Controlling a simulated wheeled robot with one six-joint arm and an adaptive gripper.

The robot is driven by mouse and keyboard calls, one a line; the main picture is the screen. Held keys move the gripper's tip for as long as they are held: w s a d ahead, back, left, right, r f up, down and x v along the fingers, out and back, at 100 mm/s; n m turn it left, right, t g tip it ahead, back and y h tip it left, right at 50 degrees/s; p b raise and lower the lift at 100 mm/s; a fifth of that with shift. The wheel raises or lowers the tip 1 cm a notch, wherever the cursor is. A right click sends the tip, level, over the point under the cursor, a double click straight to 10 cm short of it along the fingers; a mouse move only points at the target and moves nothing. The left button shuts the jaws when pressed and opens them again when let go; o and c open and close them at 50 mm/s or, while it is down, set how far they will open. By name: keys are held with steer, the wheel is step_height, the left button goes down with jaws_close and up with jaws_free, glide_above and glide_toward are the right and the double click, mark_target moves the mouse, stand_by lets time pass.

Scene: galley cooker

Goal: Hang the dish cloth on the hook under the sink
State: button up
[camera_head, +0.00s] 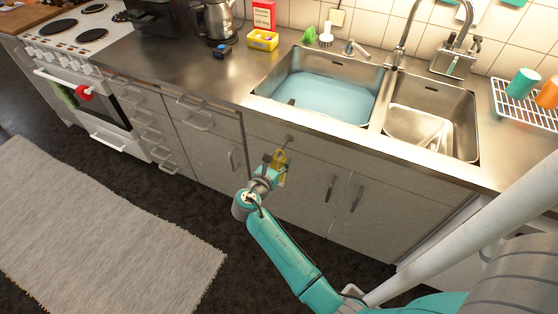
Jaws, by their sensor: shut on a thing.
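The yellow dish cloth (281,157) is at my gripper (274,162), in front of the cabinet below the large sink basin. My gripper is shut on the cloth, and the cloth hangs down in a narrow strip. A small grey hook (288,138) sits on the cabinet front just above the cloth. I cannot tell whether the cloth touches the hook. My gripper's fingers are small here and partly hidden by the wrist and the cloth.
The water-filled basin (320,93) and a second basin (425,120) lie above in the steel counter (225,75). Cabinet handles (331,187) stick out to the right. A green cloth (64,96) and a red item hang on the oven. A grey rug (95,235) covers the floor at left.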

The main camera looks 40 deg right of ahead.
steer(key=o, duration=1.2)
steer(key=shift+o, duration=0.2)
steer(key=shift+a, duration=0.15)
steer(key=v, duration=1.1)
steer(key=shift+a, duration=0.35)
steer(key=shift+s+r, duration=0.1)
steer(key=shift+s, duration=0.05)
